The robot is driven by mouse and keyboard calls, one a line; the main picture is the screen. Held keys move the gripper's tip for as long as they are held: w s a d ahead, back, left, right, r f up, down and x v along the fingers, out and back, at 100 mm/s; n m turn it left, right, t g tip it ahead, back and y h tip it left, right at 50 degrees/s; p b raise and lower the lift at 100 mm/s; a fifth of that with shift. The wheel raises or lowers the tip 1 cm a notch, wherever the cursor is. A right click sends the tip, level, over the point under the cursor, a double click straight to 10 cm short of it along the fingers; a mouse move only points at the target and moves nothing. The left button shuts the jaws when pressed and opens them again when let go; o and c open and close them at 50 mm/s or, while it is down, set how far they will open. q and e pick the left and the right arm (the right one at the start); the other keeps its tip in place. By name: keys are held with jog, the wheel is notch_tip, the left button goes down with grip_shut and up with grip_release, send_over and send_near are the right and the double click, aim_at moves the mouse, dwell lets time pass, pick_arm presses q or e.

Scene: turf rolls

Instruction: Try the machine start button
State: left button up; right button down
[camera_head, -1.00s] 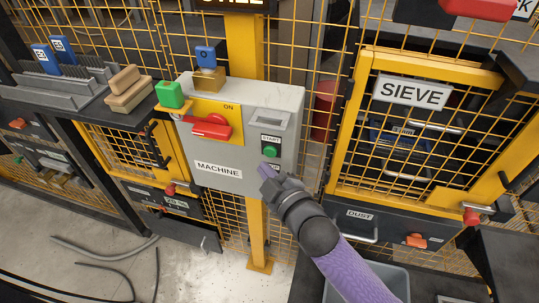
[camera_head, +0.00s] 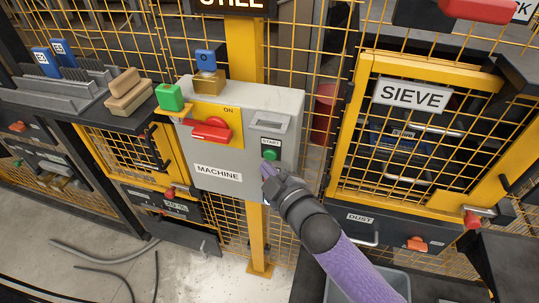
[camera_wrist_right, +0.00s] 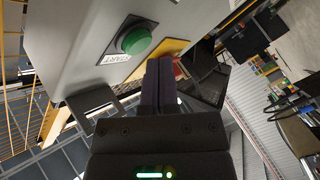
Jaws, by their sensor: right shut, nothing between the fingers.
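The grey machine box (camera_head: 222,160) is mounted on a yellow post and carries a MACHINE label. Its green start button (camera_head: 270,155) sits on a dark plate marked START at the box's right side. The button also shows in the right wrist view (camera_wrist_right: 134,38), close beyond the fingers. My right gripper (camera_head: 266,171) is shut and empty, just below the button in the head view. In the wrist view its fingers (camera_wrist_right: 159,80) point past the button's side; I see no contact. My left gripper is not in view.
A red switch handle (camera_head: 211,131) on a yellow plate marked ON is left of the button. A yellow mesh SIEVE door (camera_head: 420,140) stands to the right.

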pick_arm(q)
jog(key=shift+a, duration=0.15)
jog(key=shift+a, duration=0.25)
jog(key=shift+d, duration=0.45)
pick_arm(e)
jog(key=shift+w, duration=0.15)
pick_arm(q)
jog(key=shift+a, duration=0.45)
pick_arm(e)
jog(key=shift+w+d, duration=0.15)
jog(key=shift+w, duration=0.1)
